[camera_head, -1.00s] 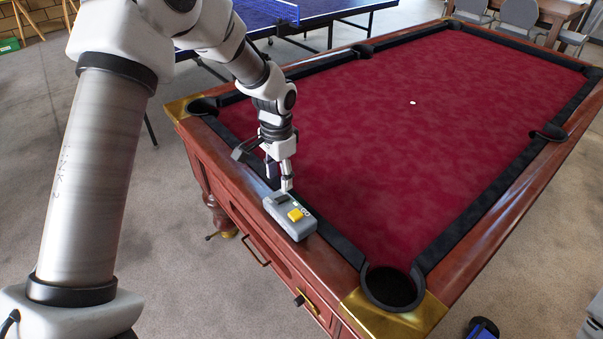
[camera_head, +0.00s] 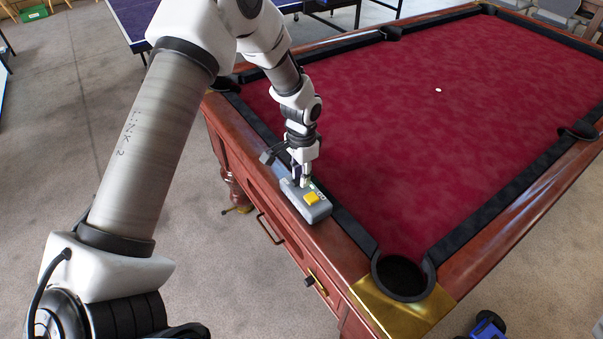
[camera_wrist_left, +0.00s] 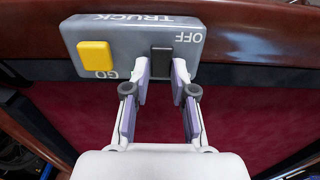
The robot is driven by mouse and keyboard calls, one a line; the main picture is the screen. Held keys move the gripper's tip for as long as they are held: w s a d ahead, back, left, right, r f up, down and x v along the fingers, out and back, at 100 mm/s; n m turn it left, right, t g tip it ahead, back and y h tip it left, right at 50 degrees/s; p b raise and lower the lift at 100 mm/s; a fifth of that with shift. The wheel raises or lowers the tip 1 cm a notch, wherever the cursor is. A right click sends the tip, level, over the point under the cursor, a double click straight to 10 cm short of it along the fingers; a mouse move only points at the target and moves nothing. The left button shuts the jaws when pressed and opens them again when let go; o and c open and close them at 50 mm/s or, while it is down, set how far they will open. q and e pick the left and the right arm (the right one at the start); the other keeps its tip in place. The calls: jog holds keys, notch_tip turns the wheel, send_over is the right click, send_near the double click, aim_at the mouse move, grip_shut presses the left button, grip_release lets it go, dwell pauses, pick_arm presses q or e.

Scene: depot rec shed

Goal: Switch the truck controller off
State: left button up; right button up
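The truck controller (camera_head: 316,212) is a grey box lying on the wooden rail of the pool table. In the left wrist view its lettering, TRUCK, OFF and GO, appears upside down. It carries a yellow GO button (camera_wrist_left: 95,56) and a black switch (camera_wrist_left: 161,62) beside the word OFF. My left gripper (camera_head: 302,182) points down at the switch end of the controller. In the left wrist view its fingers (camera_wrist_left: 163,78) are apart, one on each side of the black switch; I cannot tell whether they touch it. My right gripper is not in view.
The pool table's red cloth (camera_head: 430,120) is bare except for a small white ball (camera_head: 438,90). A corner pocket (camera_head: 402,278) lies to the right of the controller. A blue wheeled object (camera_head: 488,324) is on the floor at bottom right. A blue table-tennis table (camera_head: 135,18) stands behind.

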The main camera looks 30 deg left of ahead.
pick_arm(q)
jog(key=shift+f, duration=0.1)
grip_shut()
jog(key=shift+s+a+t+h, duration=0.15)
jog(key=shift+t+h, duration=0.25)
jog(key=shift+t, duration=0.6)
jog(key=b, duration=0.3)
jog(key=t+b, duration=0.1)
jog(key=b, duration=0.1)
jog(key=shift+f+t+h+b, duration=0.3)
jog(key=shift+h+b, duration=0.1)
jog(key=shift+s+r, duration=0.1)
jog(key=shift+r, duration=0.25)
jog(key=o, duration=0.8)
grip_release()
